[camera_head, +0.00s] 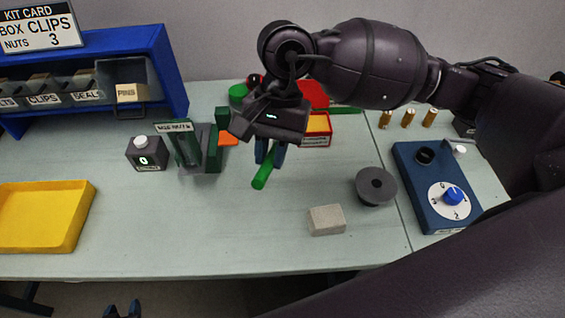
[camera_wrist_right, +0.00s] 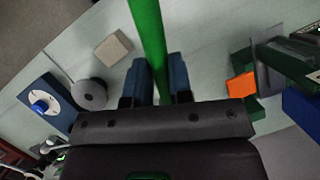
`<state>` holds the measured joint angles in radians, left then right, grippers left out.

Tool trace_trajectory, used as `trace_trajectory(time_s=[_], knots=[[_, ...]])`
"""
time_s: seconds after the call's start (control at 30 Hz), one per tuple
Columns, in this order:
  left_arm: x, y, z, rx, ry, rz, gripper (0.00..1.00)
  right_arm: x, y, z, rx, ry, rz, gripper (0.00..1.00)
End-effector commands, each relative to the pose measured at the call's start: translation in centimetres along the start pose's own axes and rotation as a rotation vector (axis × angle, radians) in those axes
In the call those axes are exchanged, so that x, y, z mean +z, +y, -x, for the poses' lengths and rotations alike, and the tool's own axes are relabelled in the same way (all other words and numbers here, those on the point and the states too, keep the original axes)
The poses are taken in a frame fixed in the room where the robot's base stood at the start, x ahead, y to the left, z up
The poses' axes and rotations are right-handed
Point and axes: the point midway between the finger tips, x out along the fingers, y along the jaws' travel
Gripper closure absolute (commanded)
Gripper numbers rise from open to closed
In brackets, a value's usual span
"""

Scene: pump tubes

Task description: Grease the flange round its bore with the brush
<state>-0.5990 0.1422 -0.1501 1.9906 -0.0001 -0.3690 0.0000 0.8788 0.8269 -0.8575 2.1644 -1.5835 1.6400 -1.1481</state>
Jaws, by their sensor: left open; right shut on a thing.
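The flange (camera_head: 362,191) is a dark grey round disc with a small bore in its middle, lying on the table right of centre. It also shows in the right wrist view (camera_wrist_right: 98,100). My right gripper (camera_head: 270,156) is shut on a green rod (camera_head: 262,174), which looks like the brush handle; the rod also runs up out of the right wrist view (camera_wrist_right: 149,40). The gripper is left of the flange and apart from it. I cannot make out bristles. The fingertips of my left gripper (camera_head: 122,311) show at the bottom left edge, apart and empty.
A grey block (camera_head: 327,220) lies left of the flange. A blue box with a dial (camera_head: 420,196) stands to the right, several brass pieces (camera_head: 408,118) behind. A green labelled holder (camera_head: 188,150), dark box (camera_head: 146,155) and yellow tray (camera_head: 85,215) are left. The front middle is clear.

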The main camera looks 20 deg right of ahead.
Motion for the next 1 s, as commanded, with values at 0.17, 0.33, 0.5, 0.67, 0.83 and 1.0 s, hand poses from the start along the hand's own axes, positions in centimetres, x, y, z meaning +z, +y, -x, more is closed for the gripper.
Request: trace_trajectory(time_s=[0.17,0.33,0.5,0.67,0.83,1.0], knots=[[-0.8,-0.1,0.5,-0.002,0.004,0.001,0.57,-4.8,-1.4,2.4,-0.119,-0.102,-0.24,1.0],[-1.1,-0.2,0.8,-0.002,0.005,0.001,0.57,-10.7,-1.0,5.0,-0.261,-0.191,-0.463,1.0],[-1.3,-0.2,0.9,-0.002,0.007,0.001,0.57,-15.9,-0.1,7.9,-0.403,-0.273,-0.622,1.0],[-1.3,-0.2,0.8,-0.002,0.007,0.001,0.57,-18.8,0.4,10.0,-0.505,-0.359,-0.691,1.0],[-1.5,-0.2,0.7,-0.002,0.011,0.0,0.57,-18.9,0.1,10.1,-0.575,-0.472,-0.669,1.0],[-1.6,-0.2,0.6,-0.001,0.014,-0.001,0.57,-18.9,0.1,10.0,-0.596,-0.512,-0.655,1.0]])
